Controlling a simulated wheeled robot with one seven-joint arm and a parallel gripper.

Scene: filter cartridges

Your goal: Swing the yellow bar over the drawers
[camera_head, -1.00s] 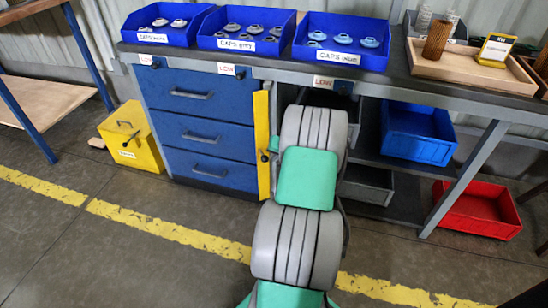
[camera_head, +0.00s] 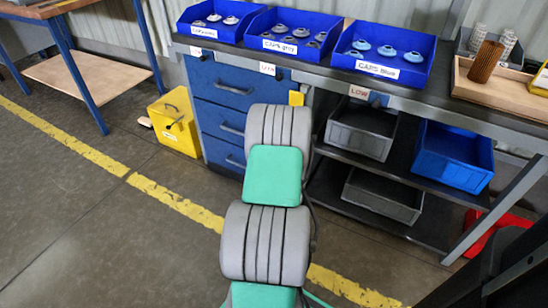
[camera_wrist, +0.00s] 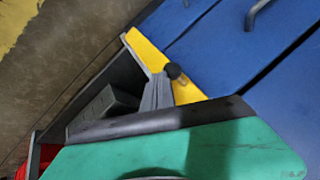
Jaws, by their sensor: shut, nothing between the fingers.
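The blue drawers (camera_head: 221,122) stand under the bench, their right part hidden by my arm. The yellow bar (camera_head: 296,98) shows only its top end at their right edge; the rest is hidden behind my arm. In the wrist view the bar (camera_wrist: 150,52) runs along the edge of the blue drawer fronts (camera_wrist: 222,48). A black knob (camera_wrist: 173,71) stands out from the bar. My gripper (camera_wrist: 158,88) seems to be the grey tip beside the knob, shut and empty. I cannot tell whether it touches the knob or bar.
A yellow box (camera_head: 175,122) stands on the floor left of the drawers. Grey bins (camera_head: 362,130) and a blue bin (camera_head: 452,155) sit on shelves to the right. Blue trays of caps (camera_head: 292,32) line the bench top. Open floor lies at the front left.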

